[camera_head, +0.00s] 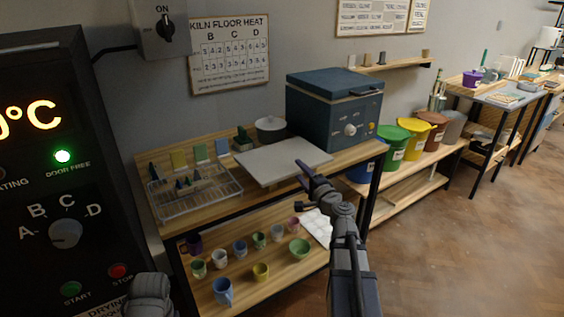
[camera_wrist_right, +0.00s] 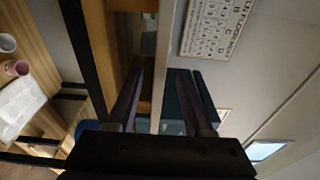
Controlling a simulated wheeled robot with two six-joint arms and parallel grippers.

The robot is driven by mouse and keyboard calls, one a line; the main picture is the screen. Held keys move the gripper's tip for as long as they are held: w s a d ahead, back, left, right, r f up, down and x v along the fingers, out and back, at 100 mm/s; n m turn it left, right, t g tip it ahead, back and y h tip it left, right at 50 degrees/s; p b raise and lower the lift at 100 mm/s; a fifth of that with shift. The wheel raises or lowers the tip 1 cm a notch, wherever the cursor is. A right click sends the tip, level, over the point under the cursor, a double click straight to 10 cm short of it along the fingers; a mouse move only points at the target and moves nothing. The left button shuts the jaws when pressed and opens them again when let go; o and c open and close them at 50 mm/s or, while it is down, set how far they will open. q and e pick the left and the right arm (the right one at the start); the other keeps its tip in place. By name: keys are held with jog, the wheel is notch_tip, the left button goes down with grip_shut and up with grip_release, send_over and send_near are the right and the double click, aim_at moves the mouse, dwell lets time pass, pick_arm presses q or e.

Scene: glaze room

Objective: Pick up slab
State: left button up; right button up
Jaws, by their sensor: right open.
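A flat pale grey slab (camera_head: 270,165) lies on the wooden top of the workbench, in front of the blue kiln. My right gripper (camera_head: 304,174) is open at the slab's front right edge in the head view. In the right wrist view, the open fingers (camera_wrist_right: 160,80) stand on either side of a pale strip (camera_wrist_right: 163,55) that looks like the slab's edge. I cannot tell whether a finger touches it. My left gripper is not in view; only a grey part of my left arm shows at the bottom left.
The blue kiln (camera_head: 333,109) stands behind the slab on the right. Coloured buckets (camera_head: 412,138) stand right.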

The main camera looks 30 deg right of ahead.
aim_at(288, 160)
jog(key=shift+w+f, duration=0.1)
jog(key=shift+w, duration=3.85)
jog(key=shift+s, duration=0.1)
grip_shut()
